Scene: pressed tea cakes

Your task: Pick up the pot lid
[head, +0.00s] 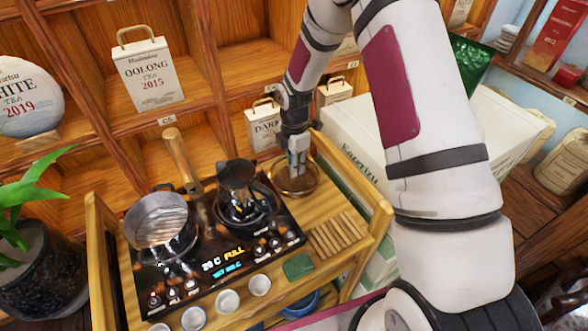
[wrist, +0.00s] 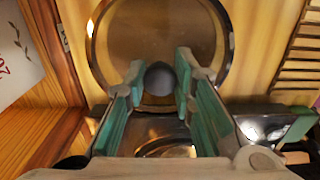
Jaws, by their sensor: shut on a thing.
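The pot lid (wrist: 170,35) is a round glass disc with a metal rim and a dark knob (wrist: 160,78). My gripper (wrist: 159,82) is shut on the knob, its green-padded fingers on either side, in the wrist view. In the head view the lid (head: 308,188) is at the right rear of the wooden cart top, with my gripper (head: 296,170) coming down on it from above. I cannot tell whether the lid rests on the wood or is slightly above it.
A saucepan (head: 160,228) and a dark kettle (head: 240,190) stand on the black hob (head: 215,262), left of the lid. A slatted wooden trivet (head: 338,234) is in front. Small white cups (head: 228,300) line the front edge. Shelves with tea boxes (head: 150,75) stand behind.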

